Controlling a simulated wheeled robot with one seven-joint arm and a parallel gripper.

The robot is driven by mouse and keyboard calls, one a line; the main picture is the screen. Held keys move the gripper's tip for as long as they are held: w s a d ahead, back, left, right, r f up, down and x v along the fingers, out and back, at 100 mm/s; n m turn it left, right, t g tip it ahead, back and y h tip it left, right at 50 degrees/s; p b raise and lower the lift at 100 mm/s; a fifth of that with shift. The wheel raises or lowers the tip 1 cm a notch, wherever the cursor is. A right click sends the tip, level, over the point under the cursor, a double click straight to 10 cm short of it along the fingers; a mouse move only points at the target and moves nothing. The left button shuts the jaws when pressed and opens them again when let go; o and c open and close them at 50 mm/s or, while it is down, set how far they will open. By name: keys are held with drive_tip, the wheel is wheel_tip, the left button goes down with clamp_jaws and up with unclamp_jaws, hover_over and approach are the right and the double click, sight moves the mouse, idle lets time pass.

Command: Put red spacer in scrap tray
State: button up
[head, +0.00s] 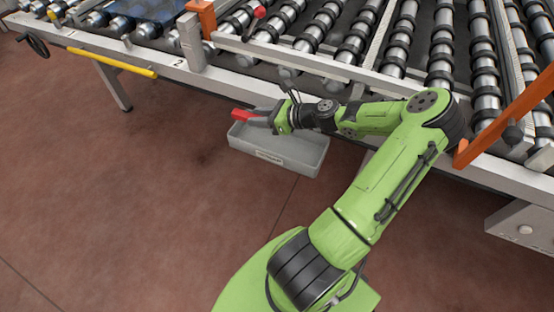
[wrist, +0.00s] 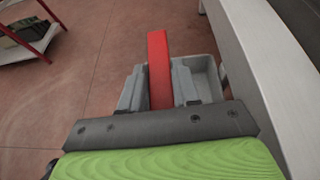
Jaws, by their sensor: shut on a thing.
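The red spacer (head: 241,115) is a small red block held between the fingers of my gripper (head: 262,116). In the wrist view the red spacer (wrist: 158,65) stands out lengthwise between both fingers of my gripper (wrist: 158,88). The scrap tray (head: 300,157) is a grey open box with a white label on its front, beside the conveyor frame. My gripper appears above the tray's left end in the head view. The wrist view shows part of the tray (wrist: 213,72) behind and right of the fingers. The tray's inside is partly hidden by my arm and gripper.
The roller conveyor (head: 345,40) with its pale frame rail runs along the back, close to the tray. A yellow bar (head: 112,62) and orange brackets (head: 205,18) stick out from it. A red-framed rack (wrist: 35,40) stands at upper left in the wrist view. The reddish floor in front is clear.

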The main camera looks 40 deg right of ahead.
sight(269, 143)
drive_tip(key=shift+m+h, duration=0.3)
drive_tip(key=shift+m, duration=0.1)
drive_tip(key=f+b, duration=0.1)
drive_tip(key=f, duration=0.2)
drive_tip(key=d+f+b, duration=0.1)
drive_tip(key=f+b, duration=0.1)
drive_tip(key=f, duration=0.2)
drive_tip(key=d+f+b, duration=0.1)
drive_tip(key=f+b, duration=0.1)
drive_tip(key=f, duration=0.2)
drive_tip(key=shift+s+d, duration=0.2)
drive_tip(key=shift+s, duration=0.2)
drive_tip(key=shift+r, duration=0.15)
drive_tip(key=o, duration=1)
drive_tip(key=p+v, duration=0.2)
drive_tip(key=v, duration=0.4)
drive_tip(key=shift+s+d+r, duration=0.1)
drive_tip(key=shift+s+r, duration=0.05)
drive_tip(key=shift+s, duration=0.05)
drive_tip(key=shift+s+d+r+p, duration=0.1)
drive_tip(key=shift+s+p, duration=0.2)
drive_tip(key=shift+s, duration=0.2)
